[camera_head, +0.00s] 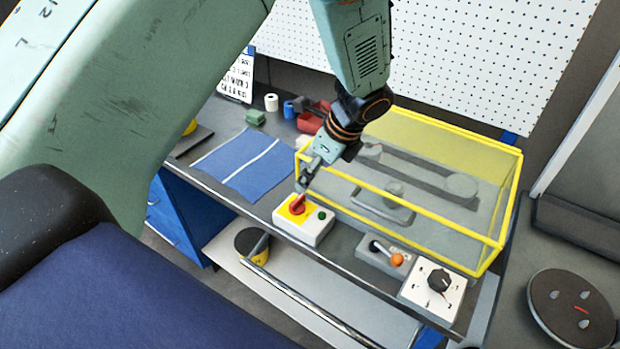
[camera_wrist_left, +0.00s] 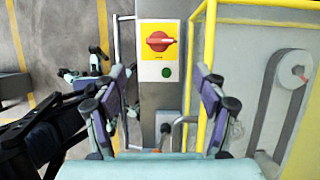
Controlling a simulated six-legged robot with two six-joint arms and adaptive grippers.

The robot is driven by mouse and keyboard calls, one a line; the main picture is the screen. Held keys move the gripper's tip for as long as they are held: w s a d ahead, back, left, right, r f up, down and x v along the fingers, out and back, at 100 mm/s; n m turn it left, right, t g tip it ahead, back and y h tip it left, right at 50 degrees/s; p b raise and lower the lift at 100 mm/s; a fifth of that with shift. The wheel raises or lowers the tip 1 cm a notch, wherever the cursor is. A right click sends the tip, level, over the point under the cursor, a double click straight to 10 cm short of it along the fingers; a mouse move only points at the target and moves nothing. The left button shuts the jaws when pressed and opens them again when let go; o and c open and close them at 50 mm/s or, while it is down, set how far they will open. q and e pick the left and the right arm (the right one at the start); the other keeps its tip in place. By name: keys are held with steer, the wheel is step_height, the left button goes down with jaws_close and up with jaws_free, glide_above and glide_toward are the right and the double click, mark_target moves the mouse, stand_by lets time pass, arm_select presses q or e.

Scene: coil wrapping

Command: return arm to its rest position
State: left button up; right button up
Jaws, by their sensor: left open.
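My left gripper (camera_head: 308,178) hangs over the bench from an arm that comes down from the top of the head view. Its tip overlaps the back of a red rotary switch (camera_head: 297,206) on a yellow plate. The switch sits on a white box with a green button (camera_head: 321,215). In the left wrist view the gripper (camera_wrist_left: 160,92) is open, its fingers spread and empty. The red switch (camera_wrist_left: 159,41) shows beyond the fingers, with its handle lying crosswise. I cannot tell whether a finger touches the switch. My right gripper is not in view.
A yellow-framed clear guard (camera_head: 440,205) stands right of the gripper over grey machinery. A lever with an orange knob (camera_head: 396,259) and a white dial box (camera_head: 436,286) sit along the front edge. A blue mat (camera_head: 240,165) lies left. A pegboard (camera_head: 470,60) stands behind.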

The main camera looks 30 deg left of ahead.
arm_select(q)
steer(key=shift+r, duration=0.15)
steer(key=shift+d, duration=0.1)
stand_by(0.3)
steer(key=s+d+f+n+g+h, duration=0.1)
steer(key=s+f+n, duration=0.1)
steer(key=s+f, duration=0.35)
steer(key=s+d+f+n+h, duration=0.2)
steer(key=s+f+n, duration=0.15)
steer(key=f, duration=0.25)
steer(key=s+f+n+h, duration=0.1)
steer(key=s+f+n, duration=0.3)
steer(key=s+n, duration=0.55)
steer(key=s+f+n+h, duration=0.1)
steer(key=s+f+n, duration=0.3)
steer(key=s, duration=1)
step_height(320, 180, down, 22)
steer(key=b, duration=2.2)
steer(key=shift+w+r+t, duration=0.15)
steer(key=shift+w+t, duration=0.15)
steer(key=shift+w, duration=0.05)
